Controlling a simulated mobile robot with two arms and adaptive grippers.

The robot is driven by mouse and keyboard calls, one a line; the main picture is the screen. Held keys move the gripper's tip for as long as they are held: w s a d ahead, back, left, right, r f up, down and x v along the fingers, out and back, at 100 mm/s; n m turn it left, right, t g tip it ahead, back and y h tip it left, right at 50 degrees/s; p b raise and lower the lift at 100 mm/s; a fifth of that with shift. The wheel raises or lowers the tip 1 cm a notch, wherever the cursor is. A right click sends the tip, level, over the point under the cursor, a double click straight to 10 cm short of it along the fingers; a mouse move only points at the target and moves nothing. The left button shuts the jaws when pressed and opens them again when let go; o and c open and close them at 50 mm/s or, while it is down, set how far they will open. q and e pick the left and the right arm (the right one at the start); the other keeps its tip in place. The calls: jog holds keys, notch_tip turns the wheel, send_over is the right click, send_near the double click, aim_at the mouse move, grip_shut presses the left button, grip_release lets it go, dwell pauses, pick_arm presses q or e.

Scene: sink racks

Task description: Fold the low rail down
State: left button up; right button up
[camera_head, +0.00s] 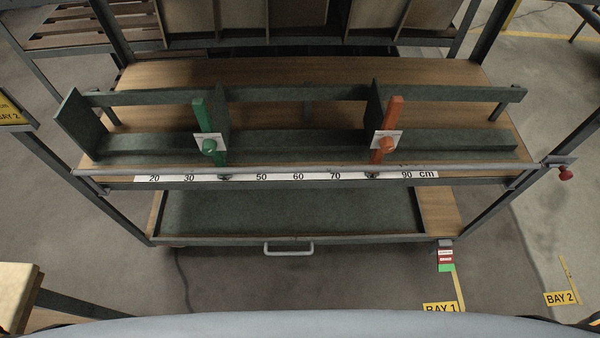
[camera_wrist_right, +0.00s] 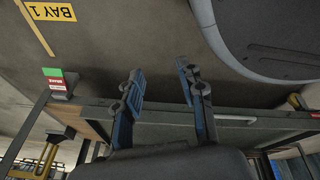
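A long grey round rail (camera_head: 330,170) runs along the front edge of the wooden shelf, just above the centimetre scale. A red knob (camera_head: 565,173) sits at its right end. Behind it, a dark green board (camera_head: 290,143) lies low on the shelf, and a slimmer dark bar (camera_head: 300,93) runs higher up. I cannot tell for certain which is the low rail. My right gripper (camera_wrist_right: 163,85) shows in the right wrist view, its two blue-padded fingers apart with nothing between them. Neither gripper shows in the head view; my left gripper is out of sight.
A green upright (camera_head: 208,125) and an orange upright (camera_head: 389,125) with knobs stand at the shelf front. Below is a dark tray with a pale handle (camera_head: 288,249). A red-and-green tagged block (camera_head: 446,255) is at its right.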

jog(key=w+d+r+n+t+y+b, duration=0.1)
jog(key=w+r+n+t+b, duration=0.15)
jog(key=w, duration=0.55)
jog(key=w+d+r+n+t+b, duration=0.1)
jog(key=w+r+n+t, duration=0.15)
jog(key=w, duration=0.55)
jog(key=w+a+r+n+t+y+b, duration=0.35)
jog(key=w+r+n, duration=0.25)
jog(key=w+r, duration=0.45)
jog(key=n+t+y+b, duration=0.2)
jog(key=n+y+b, duration=0.4)
jog(key=n+y, duration=0.55)
send_near(303, 167)
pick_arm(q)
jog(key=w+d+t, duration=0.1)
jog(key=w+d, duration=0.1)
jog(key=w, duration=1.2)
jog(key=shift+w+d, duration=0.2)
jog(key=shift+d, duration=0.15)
pick_arm(e)
jog(key=w+a, duration=0.2)
jog(key=w+a+r+n+h, duration=0.1)
jog(key=w+a, duration=0.1)
jog(key=a, duration=0.1)
jog(key=w+a+r+h, duration=0.1)
jog(key=w+a, duration=0.1)
jog(key=shift+w+a+n, duration=0.2)
jog(key=shift+n, duration=0.15)
jog(key=shift+c, duration=0.2)
grip_shut()
